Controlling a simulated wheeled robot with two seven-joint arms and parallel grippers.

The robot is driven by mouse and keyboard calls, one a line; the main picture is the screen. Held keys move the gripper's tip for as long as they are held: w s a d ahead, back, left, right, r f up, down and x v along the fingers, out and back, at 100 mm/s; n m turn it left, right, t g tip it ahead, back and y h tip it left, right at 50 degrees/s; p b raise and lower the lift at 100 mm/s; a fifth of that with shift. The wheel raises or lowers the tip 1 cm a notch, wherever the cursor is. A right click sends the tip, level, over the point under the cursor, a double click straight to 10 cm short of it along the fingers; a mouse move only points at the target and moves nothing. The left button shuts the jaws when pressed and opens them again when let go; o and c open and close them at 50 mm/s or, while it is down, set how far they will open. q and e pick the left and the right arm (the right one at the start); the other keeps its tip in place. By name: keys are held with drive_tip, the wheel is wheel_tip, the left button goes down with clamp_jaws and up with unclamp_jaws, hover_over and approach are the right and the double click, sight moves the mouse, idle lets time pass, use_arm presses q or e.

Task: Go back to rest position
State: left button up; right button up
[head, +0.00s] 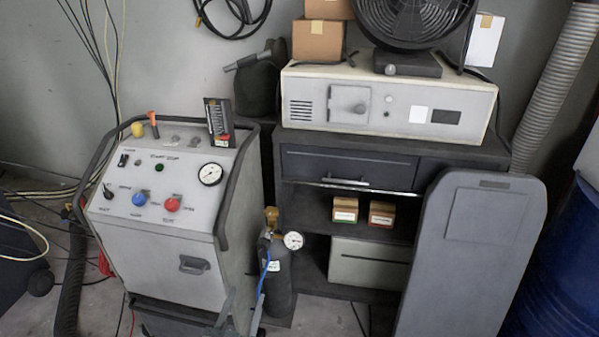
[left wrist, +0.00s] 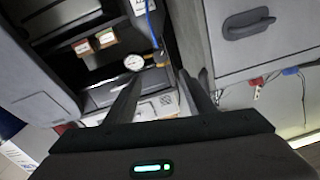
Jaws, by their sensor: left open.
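My left gripper (head: 244,302) is at the bottom of the head view, in front of the lower right side of the grey control cart (head: 190,268). In the left wrist view its two fingers (left wrist: 162,78) are spread apart with nothing between them, so it is open and empty. The cart's front with its dark handle (left wrist: 248,23) is to the right of the fingers there. My right gripper is in neither view.
A gas bottle (head: 277,285) with a gauge (head: 293,240) stands close to the right of the gripper. Behind it is a dark cabinet (head: 345,170) with small boxes on a shelf. A grey panel (head: 465,260) leans at right beside a blue drum (head: 565,270).

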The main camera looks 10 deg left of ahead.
use_arm(q)
drive_tip(key=s+d+f+g+h, duration=0.1)
drive_tip(key=s+f+g, duration=0.25)
drive_tip(key=f, duration=0.65)
drive_tip(key=s+d+f+g, duration=0.2)
drive_tip(key=s+f, duration=0.3)
drive_tip(key=f, duration=0.5)
drive_tip(key=s+f+g+p, duration=0.1)
drive_tip(key=s+f+g, duration=0.6)
drive_tip(key=s+f, duration=1.1)
drive_tip(key=shift+s+f, duration=0.3)
drive_tip(key=shift+s, duration=0.65)
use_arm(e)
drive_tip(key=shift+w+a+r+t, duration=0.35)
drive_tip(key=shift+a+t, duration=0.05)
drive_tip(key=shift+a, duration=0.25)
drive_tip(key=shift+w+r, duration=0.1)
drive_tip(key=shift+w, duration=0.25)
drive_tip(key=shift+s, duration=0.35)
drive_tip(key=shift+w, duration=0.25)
